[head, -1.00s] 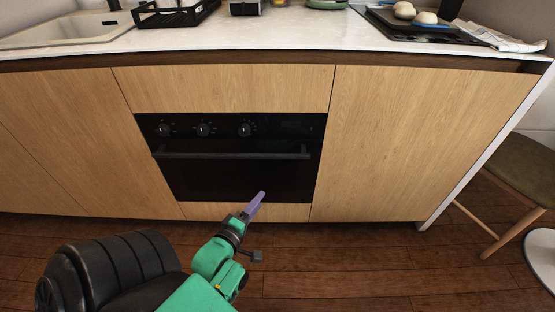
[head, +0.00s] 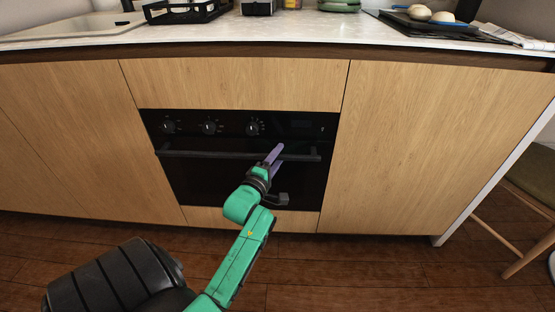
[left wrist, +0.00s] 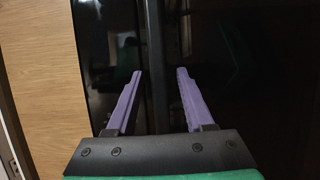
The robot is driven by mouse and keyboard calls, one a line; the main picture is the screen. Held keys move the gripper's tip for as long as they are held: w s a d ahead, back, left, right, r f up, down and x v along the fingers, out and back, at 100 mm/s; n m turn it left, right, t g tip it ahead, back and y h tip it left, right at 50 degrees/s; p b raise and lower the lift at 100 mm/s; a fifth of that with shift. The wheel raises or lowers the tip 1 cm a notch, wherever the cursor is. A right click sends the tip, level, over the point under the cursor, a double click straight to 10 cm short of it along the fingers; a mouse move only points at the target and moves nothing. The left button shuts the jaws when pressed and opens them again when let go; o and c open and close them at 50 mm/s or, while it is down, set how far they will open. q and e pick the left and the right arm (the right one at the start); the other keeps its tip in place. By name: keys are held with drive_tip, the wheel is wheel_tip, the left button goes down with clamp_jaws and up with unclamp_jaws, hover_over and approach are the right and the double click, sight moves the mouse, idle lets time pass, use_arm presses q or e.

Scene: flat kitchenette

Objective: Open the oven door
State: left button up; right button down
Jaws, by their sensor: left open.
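The black oven (head: 205,180) is built into the wooden cabinet front, and its door is closed. A dark horizontal bar handle (head: 210,154) runs across the top of the door. My left gripper (head: 277,156), with purple fingers, is open in front of the right part of the handle. In the left wrist view, the handle (left wrist: 157,45) runs upright in the picture, in line with the gap between the two open fingers. I cannot tell whether the fingers touch it. My right gripper is not in view.
The counter (head: 290,28) above holds a black rack (head: 185,12) and a dark tray (head: 425,24). A stool (head: 530,190) stands at the right. The floor before the oven is clear apart from my arm.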

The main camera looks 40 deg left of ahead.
use_arm(q)
clamp_jaws()
drive_tip(key=shift+f, duration=0.1)
idle(1.2)
